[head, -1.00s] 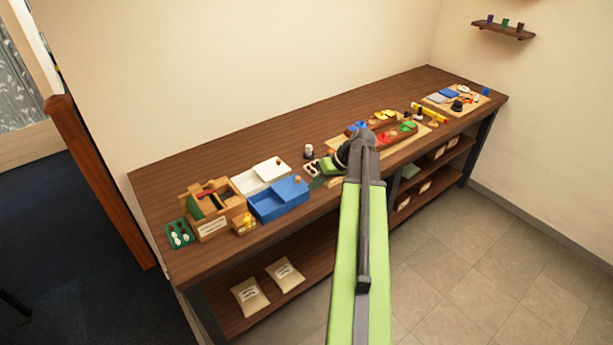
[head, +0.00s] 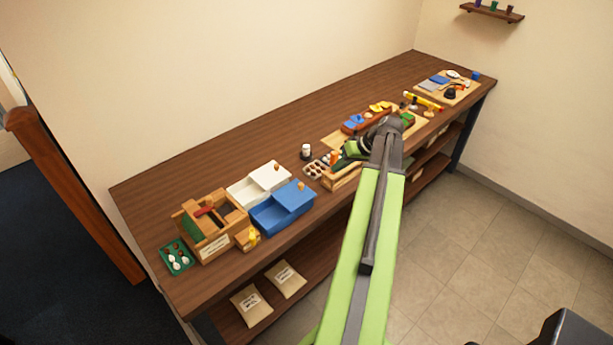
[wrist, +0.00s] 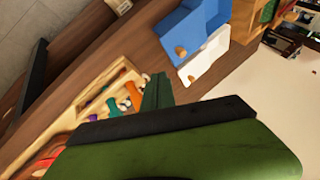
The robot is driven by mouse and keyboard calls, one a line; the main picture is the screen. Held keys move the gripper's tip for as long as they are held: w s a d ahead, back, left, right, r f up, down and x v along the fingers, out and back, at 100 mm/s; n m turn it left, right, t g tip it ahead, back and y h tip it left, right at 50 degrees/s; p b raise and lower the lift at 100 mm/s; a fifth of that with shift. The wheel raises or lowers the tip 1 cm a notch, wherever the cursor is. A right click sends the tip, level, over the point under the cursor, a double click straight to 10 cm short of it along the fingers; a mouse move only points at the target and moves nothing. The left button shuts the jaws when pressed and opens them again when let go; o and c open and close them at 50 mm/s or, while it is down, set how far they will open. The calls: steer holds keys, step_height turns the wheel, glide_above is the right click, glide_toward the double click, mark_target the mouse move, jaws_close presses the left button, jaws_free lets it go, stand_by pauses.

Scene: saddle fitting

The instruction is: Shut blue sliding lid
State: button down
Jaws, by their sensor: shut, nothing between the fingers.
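The blue box (head: 268,221) stands near the front edge of the bench, left of my gripper. Its blue sliding lid (head: 292,195), with a small wooden knob, covers the right part; the left part is open. In the wrist view the blue lid (wrist: 179,34) and its knob show at the top, apart from my fingers. My gripper (head: 344,157) is shut and empty, over the bench beside a wooden tray, to the right of the blue box. Its dark green fingers (wrist: 157,92) also show in the wrist view.
A white box (head: 247,190) with a similar knob stands right behind the blue one. A wooden box (head: 208,228) and a green tray (head: 176,257) are to the left. A small bottle (head: 306,151) and a wooden tray (head: 342,181) with small items lie near my gripper.

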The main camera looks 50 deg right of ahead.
mark_target(294, 192)
steer(key=b+x, duration=0.9)
steer(key=x, duration=0.2)
steer(key=shift+s+f, duration=0.1)
steer(key=shift+s, duration=0.15)
steer(key=shift+w+a+r+p, duration=0.2)
steer(key=shift+w+a, duration=0.25)
steer(key=shift+a, duration=0.35)
steer(key=shift+w+a+r+p, duration=0.2)
steer(key=shift+w+a, duration=0.25)
steer(key=shift+a, duration=0.4)
